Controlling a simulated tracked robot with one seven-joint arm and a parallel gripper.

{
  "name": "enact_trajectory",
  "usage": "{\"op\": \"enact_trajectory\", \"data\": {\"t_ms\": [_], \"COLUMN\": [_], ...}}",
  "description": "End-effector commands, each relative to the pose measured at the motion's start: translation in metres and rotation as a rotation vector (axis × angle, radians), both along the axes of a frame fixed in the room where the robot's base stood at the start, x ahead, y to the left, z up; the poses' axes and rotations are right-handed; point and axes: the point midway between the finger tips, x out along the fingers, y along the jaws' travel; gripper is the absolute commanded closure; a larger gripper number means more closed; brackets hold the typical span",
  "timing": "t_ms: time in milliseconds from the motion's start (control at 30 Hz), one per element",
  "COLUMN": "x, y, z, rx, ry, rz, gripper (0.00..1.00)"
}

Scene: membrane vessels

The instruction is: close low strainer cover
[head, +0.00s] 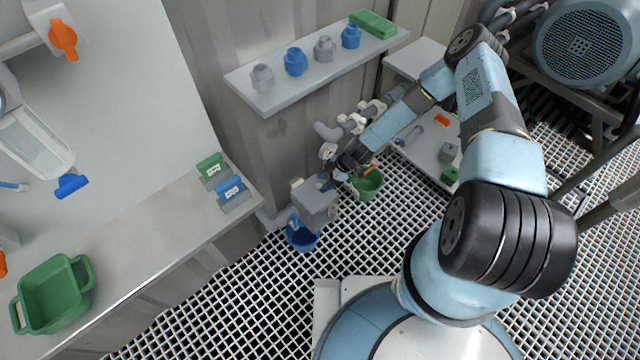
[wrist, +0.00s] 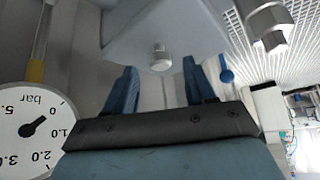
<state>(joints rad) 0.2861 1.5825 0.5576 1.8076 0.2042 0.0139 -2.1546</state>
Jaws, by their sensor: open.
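The low strainer appears as a grey box (head: 318,203) low beside the wall, above a blue bucket. In the wrist view, a pale grey panel with a short round metal knob (wrist: 160,60) is just beyond my fingers. I take it for the strainer cover, but cannot tell how far open it stands. My gripper (head: 328,183) reaches down to the box's upper right side. In the wrist view my gripper (wrist: 160,86) shows two blue fingers spread apart, with the knob between and beyond them. Nothing is held. My wrist hides part of the box in the head view.
A pressure gauge (wrist: 32,128) stands close at the left of the wrist view. A blue bucket (head: 302,236) and a green bucket (head: 368,187) are on the grating. Pipes (head: 345,125) run behind my wrist. A shelf (head: 315,75) is above; a bench (head: 150,235) is left.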

Motion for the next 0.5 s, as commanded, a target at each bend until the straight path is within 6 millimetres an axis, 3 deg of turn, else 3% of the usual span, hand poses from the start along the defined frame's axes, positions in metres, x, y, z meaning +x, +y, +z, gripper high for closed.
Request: {"op": "enact_trajectory", "data": {"t_ms": [500], "x": [0.010], "y": [-0.055], "z": [0.078], "rx": [0.000], "ry": [0.000], "rz": [0.000], "gripper": [0.45]}}
